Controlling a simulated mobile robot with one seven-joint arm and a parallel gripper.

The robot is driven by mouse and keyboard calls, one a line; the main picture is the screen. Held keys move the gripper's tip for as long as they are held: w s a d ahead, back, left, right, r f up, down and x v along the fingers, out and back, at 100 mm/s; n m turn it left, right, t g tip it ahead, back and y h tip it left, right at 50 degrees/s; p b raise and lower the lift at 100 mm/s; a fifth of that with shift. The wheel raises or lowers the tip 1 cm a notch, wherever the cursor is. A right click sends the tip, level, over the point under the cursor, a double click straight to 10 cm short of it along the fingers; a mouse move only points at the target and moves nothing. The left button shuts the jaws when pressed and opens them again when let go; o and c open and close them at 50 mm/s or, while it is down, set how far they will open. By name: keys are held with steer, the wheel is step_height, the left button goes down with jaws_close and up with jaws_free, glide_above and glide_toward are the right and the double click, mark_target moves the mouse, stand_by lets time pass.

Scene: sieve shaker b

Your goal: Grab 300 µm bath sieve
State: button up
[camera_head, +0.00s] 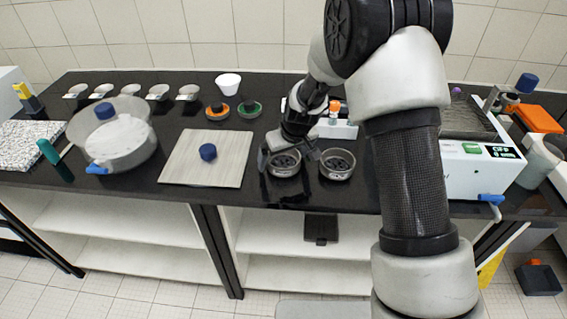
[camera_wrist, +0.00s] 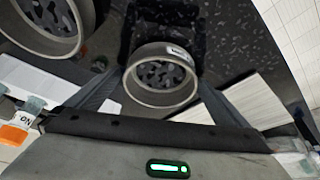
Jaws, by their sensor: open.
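Two small round metal sieves with dark perforated bottoms stand side by side near the front edge of the black bench. The left sieve (camera_head: 285,170) has my gripper (camera_head: 288,154) right over it. In the wrist view this sieve (camera_wrist: 161,97) lies between the two spread fingers, with a small white label on its rim. The label is too small to read, so I cannot tell which sieve is 300 µm. The right sieve (camera_head: 337,173) stands apart from the gripper; it shows at the upper left of the wrist view (camera_wrist: 45,40). My gripper is open; contact with the rim is unclear.
A pale square board (camera_head: 200,170) with a blue knob lies left of the sieves. Orange and green rings (camera_head: 249,109) and a white cup (camera_head: 228,84) are behind. A white device with a display (camera_head: 485,165) is at right.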

steer(key=shift+r, duration=0.1)
steer(key=c, duration=1.1)
